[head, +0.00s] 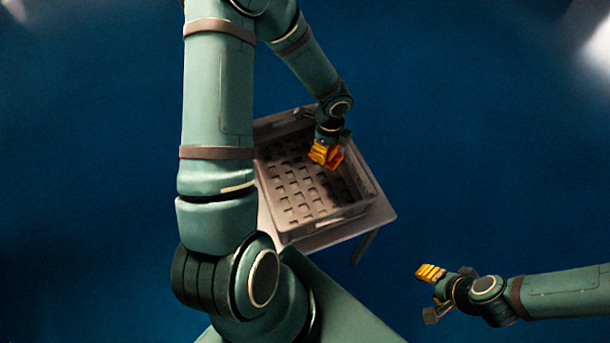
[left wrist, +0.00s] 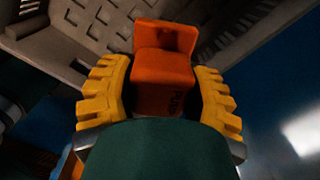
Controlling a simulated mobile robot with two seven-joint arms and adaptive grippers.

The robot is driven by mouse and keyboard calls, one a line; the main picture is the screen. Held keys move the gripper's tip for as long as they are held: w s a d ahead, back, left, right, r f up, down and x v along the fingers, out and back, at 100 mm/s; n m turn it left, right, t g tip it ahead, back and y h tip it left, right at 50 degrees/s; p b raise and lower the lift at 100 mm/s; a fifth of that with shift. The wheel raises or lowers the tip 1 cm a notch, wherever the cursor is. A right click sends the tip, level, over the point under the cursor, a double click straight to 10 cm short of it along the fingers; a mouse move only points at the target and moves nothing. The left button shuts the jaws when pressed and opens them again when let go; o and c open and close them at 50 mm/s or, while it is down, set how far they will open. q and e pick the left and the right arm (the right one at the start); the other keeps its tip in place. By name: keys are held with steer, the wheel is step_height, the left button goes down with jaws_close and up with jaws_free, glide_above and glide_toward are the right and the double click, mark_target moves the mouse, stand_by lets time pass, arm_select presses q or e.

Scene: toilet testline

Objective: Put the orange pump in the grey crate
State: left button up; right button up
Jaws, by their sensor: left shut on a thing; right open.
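The orange pump (left wrist: 163,75) is between the yellow fingers of my left gripper (left wrist: 160,95) in the left wrist view, which is shut on it. In the head view the left gripper (head: 326,153) and the pump (head: 336,160) are over the right part of the grey crate (head: 325,218). The crate's slotted floor shows bare to the left of the pump. I cannot tell the pump's exact height above the floor. My right gripper (head: 431,272) is open and empty, out to the lower right, away from the crate.
The crate stands on a small light table (head: 383,214) whose corner and a leg show at the right. The crate's walls rise around the left gripper. The dark blue floor (head: 480,130) around the table is clear.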

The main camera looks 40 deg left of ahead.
arm_select(q)
steer(key=a+f+m, duration=0.1)
steer(key=s+a+f+m, duration=0.1)
steer(key=m, duration=0.1)
steer(key=s+a+f+m, duration=0.1)
steer(key=m, duration=0.1)
steer(key=shift+s+f, duration=0.2)
steer(key=shift+s, duration=0.05)
steer(key=m, duration=0.1)
steer(key=b, duration=0.2)
glide_above(308, 183)
steer(key=shift+m, duration=0.4)
step_height(308, 183, down, 6)
steer(key=shift+w+f, duration=0.1)
steer(key=shift+f, duration=0.1)
steer(key=shift+f+b, duration=1)
steer(key=shift+f, duration=1.2)
steer(key=shift+f, duration=0.15)
steer(key=o, duration=1.3)
